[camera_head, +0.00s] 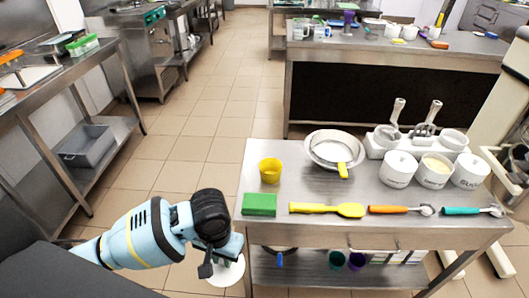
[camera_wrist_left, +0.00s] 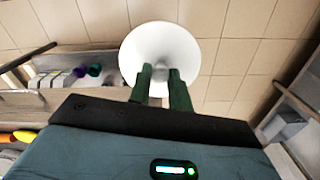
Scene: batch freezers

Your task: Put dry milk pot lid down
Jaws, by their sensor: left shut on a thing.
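My left gripper (camera_head: 226,256) is shut on a round white lid (camera_head: 228,274), low in front of the steel table's left front corner, over the floor. In the left wrist view the green fingers (camera_wrist_left: 161,78) pinch the lid (camera_wrist_left: 160,45) near its middle, and its round face shows beyond them. Three white pots stand at the right of the table. The middle pot (camera_head: 435,171) is uncovered and shows pale cream contents. The left pot (camera_head: 398,169) and the right pot (camera_head: 470,171) look covered. My right gripper is not in view.
The steel table (camera_head: 310,226) holds a yellow cup (camera_head: 270,170), green sponge (camera_head: 259,204), yellow spatula (camera_head: 328,209), orange-handled tool (camera_head: 400,209), teal-handled tool (camera_head: 472,210) and sieve bowl (camera_head: 334,149). Bare steel shows between the cup and pots. The tiled floor at left is clear.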

